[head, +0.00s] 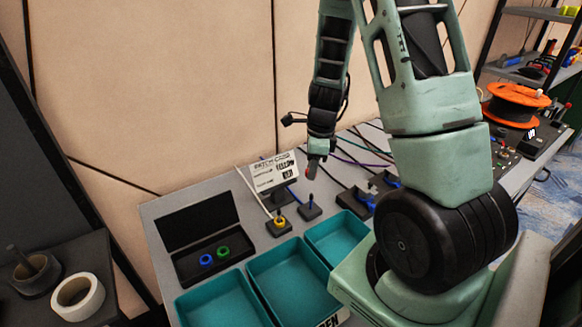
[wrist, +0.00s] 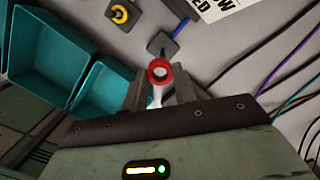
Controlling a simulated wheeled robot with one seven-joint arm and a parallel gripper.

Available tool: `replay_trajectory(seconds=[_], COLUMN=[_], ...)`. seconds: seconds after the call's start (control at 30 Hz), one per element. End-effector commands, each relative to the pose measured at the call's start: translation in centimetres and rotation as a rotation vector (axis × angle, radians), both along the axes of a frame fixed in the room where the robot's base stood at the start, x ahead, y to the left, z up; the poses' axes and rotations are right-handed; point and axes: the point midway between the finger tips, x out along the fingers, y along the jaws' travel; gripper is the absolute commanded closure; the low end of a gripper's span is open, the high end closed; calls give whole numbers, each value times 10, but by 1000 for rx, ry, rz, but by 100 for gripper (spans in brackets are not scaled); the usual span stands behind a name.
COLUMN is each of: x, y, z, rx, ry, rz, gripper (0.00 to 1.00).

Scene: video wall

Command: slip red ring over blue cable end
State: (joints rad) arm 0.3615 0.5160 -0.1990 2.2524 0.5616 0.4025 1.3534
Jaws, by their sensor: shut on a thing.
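My gripper (head: 314,158) points down over the table and is shut on the red ring (head: 309,172). In the wrist view the red ring (wrist: 159,71) sits between the two fingertips (wrist: 160,80), its hole facing the camera. The blue cable (head: 293,196) runs to a small black stand (head: 310,211), which stands below the ring with a gap between them. In the wrist view the blue cable (wrist: 182,29) meets the stand (wrist: 160,43) just beyond the ring. The cable end itself is too small and partly hidden to make out.
A yellow ring (head: 279,221) is on the stand at left, where a white cable runs. An open black case (head: 213,270) holds a blue ring (head: 206,260) and a green ring (head: 223,252). Teal bins (head: 270,257) line the front. A label card (head: 274,172) stands behind.

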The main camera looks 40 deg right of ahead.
Motion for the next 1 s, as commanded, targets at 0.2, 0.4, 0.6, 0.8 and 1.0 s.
replay_trajectory(seconds=[0.2, 0.4, 0.6, 0.8, 1.0], x=[-4, -3, -3, -3, -3], y=[-4, -4, -4, -4, -4], z=[-4, -17, -35, -51, -60], rx=[0, 0, 0, 1, 0], ry=[0, 0, 0, 1, 0], rz=[-16, -15, -15, -15, -14], gripper=[93, 93, 93, 93, 93])
